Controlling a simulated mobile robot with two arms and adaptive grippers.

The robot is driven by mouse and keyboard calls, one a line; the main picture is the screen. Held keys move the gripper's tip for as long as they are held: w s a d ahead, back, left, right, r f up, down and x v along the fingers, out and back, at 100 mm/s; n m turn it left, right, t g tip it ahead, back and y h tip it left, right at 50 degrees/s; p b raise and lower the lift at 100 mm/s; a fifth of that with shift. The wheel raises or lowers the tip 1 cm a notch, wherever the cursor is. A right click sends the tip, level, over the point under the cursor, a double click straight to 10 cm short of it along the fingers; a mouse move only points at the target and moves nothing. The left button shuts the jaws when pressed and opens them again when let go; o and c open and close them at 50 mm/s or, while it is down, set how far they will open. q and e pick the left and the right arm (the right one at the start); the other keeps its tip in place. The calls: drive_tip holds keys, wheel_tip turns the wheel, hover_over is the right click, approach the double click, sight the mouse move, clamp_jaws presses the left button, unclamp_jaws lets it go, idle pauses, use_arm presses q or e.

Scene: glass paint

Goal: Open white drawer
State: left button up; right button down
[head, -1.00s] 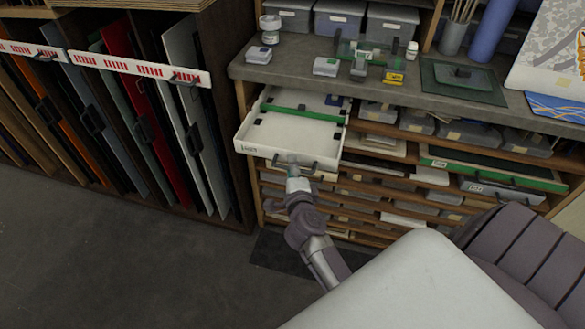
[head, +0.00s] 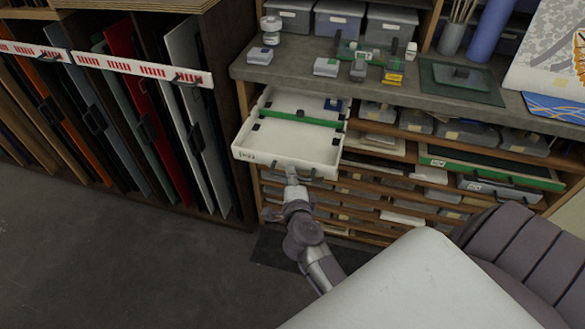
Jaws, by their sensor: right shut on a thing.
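The white drawer (head: 285,156) is pulled out from the wooden cabinet below the grey worktop, so its inside shows. A green bar crosses it, and a small blue item lies at its back right. My right gripper (head: 292,172) is at the drawer's front edge, shut on the drawer's dark handle. The fingertips are small and partly hidden by the wrist. My left gripper is not in view.
Other shallow drawers (head: 490,168) and shelves fill the cabinet to the right and below. The worktop (head: 300,78) above holds boxes, jars and a glass plate. A rack of coloured panels (head: 150,120) stands at left.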

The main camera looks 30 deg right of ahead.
drive_tip(key=shift+s+a+f, duration=0.1)
drive_tip(key=shift+s+a, duration=0.85)
drive_tip(key=shift+a, duration=0.1)
drive_tip(key=c, duration=1.2)
unclamp_jaws()
drive_tip(key=v, duration=0.7)
drive_tip(key=shift+s, duration=0.3)
drive_tip(key=shift+a, duration=0.2)
